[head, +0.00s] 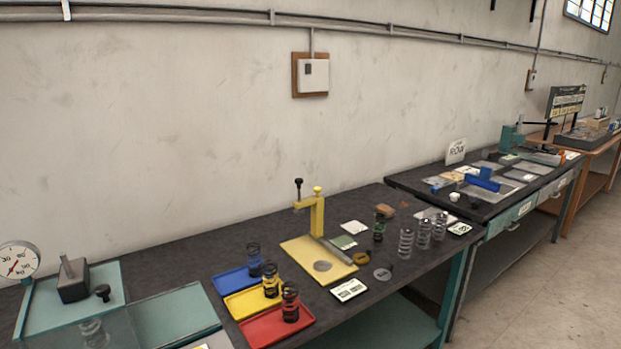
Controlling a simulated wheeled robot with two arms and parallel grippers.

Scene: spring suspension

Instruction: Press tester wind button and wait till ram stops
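Neither of my grippers is in view. At the left edge stands a teal device with a round white dial (17,262) and a red needle. A coil spring (95,333) shows behind a clear panel at the bottom left. I cannot tell for sure which part is the wind button. A yellow post fixture (318,215) with a black-knobbed rod stands on a yellow plate (292,248).
Blue (228,283), yellow (240,304) and red (262,331) trays each hold a dark spring. A second bench (408,178) with tools stands beyond. The dark bench top behind the trays is clear.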

